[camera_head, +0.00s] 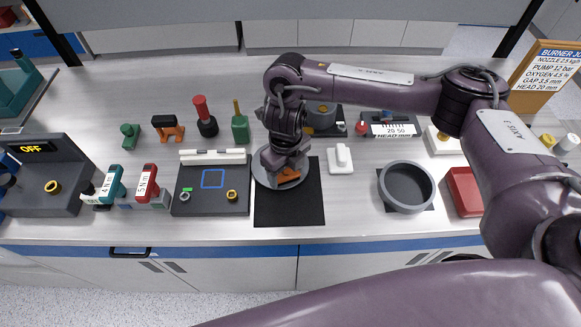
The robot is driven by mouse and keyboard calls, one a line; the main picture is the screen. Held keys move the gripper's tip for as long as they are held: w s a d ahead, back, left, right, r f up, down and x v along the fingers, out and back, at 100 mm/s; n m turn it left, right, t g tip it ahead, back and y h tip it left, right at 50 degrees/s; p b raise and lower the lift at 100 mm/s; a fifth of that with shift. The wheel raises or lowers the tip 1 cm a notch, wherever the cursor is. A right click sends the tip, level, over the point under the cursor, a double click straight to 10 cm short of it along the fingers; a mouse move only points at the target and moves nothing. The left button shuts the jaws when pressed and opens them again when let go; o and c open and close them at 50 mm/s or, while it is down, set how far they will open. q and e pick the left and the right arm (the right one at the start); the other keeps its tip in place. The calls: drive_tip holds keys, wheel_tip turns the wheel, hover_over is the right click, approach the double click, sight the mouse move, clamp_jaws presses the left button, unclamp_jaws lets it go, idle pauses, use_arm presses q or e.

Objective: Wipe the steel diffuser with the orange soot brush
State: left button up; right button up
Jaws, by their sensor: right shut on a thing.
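The steel diffuser (261,178) is a grey round disc on the black square mat (290,213) near the front middle of the bench. My right gripper (283,163) points down over the disc and hides much of it. It is shut on the orange soot brush (289,175), of which only a small orange part shows below the fingers. The brush end is at the disc's face; I cannot tell if it touches. My left gripper is not in view.
A dark tray (210,203) with small rings and a blue square lies left of the mat. A white switch-like block (340,158) and a grey round bowl (406,187) stand to the right. Several coloured tools stand behind at left. My right arm spans the right side.

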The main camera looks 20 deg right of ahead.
drive_tip(key=shift+a, duration=0.85)
drive_tip(key=shift+d+f, duration=0.15)
drive_tip(key=shift+d, duration=1.5)
drive_tip(key=shift+a, duration=0.85)
drive_tip(key=shift+s+a, duration=0.15)
drive_tip(key=shift+a, duration=0.65)
wheel_tip(320, 180, up, 6)
drive_tip(key=p, duration=0.6)
